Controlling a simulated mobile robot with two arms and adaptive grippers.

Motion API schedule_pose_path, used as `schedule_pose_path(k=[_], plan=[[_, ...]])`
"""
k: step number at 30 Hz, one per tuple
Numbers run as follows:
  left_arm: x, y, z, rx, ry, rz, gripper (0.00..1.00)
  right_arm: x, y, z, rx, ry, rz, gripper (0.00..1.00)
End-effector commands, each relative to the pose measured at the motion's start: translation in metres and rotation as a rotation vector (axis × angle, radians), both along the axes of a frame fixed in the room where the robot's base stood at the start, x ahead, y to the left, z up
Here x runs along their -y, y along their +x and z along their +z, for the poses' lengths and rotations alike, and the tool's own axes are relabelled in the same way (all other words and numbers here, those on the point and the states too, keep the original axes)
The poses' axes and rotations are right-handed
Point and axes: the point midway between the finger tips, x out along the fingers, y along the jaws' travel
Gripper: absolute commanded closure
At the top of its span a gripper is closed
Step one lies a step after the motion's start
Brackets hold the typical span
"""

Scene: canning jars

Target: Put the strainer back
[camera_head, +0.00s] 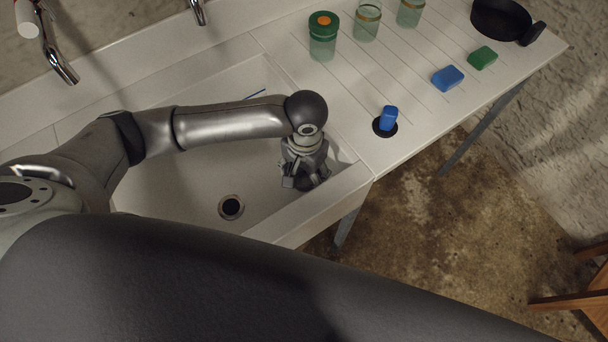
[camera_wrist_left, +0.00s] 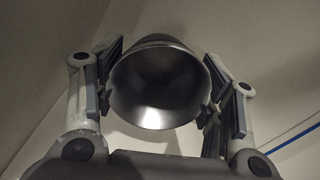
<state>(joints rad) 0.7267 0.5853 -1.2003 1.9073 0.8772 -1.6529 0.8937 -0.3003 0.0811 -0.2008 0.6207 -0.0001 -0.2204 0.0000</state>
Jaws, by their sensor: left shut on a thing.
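My left gripper (camera_head: 305,180) points down inside the sink, near its front right corner. In the left wrist view its two fingers (camera_wrist_left: 160,85) are shut on the sides of a grey metal cup-shaped thing (camera_wrist_left: 155,115), whose wide open mouth faces the camera. I cannot tell for sure that this is the strainer; in the head view the gripper hides it. The drain (camera_head: 231,207) is a dark round hole in a metal ring, left of the gripper. A black disc (camera_head: 378,131) with a blue block (camera_head: 389,117) on it sits on the counter. My right gripper is not in view.
The sink (camera_head: 178,185) has raised walls; a thin blue stick (camera_head: 255,95) lies at its back. A faucet (camera_head: 58,60) is behind.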

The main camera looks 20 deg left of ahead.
Motion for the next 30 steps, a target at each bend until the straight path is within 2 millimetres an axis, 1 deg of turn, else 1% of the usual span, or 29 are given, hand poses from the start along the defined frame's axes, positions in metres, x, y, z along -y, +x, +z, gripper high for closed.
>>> schedule_pose_path(k=[1, 4, 14, 15, 17, 26, 29, 30], plan=[[0.0, -0.001, -0.01, -0.005, 0.001, 0.001, 0.6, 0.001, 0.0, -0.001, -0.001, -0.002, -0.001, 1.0], [0.0, -0.001, -0.02, -0.002, 0.001, 0.0, 0.6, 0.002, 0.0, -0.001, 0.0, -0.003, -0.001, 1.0], [0.0, -0.001, -0.022, -0.001, -0.001, -0.001, 0.6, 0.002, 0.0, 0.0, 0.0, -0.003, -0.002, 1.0], [0.0, 0.0, -0.023, -0.001, -0.001, -0.001, 0.35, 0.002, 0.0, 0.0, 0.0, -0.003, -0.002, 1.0], [0.0, 0.0, -0.023, -0.001, -0.001, -0.001, 0.27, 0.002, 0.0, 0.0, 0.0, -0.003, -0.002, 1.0], [0.0, 0.0, -0.023, -0.001, 0.0, -0.001, 0.27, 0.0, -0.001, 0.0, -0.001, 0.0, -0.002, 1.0], [0.0, 0.0, -0.019, 0.0, 0.0, -0.001, 0.27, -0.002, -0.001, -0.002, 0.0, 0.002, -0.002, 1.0], [0.001, 0.0, -0.015, 0.0, -0.002, -0.001, 0.27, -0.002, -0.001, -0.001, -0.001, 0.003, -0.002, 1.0]])
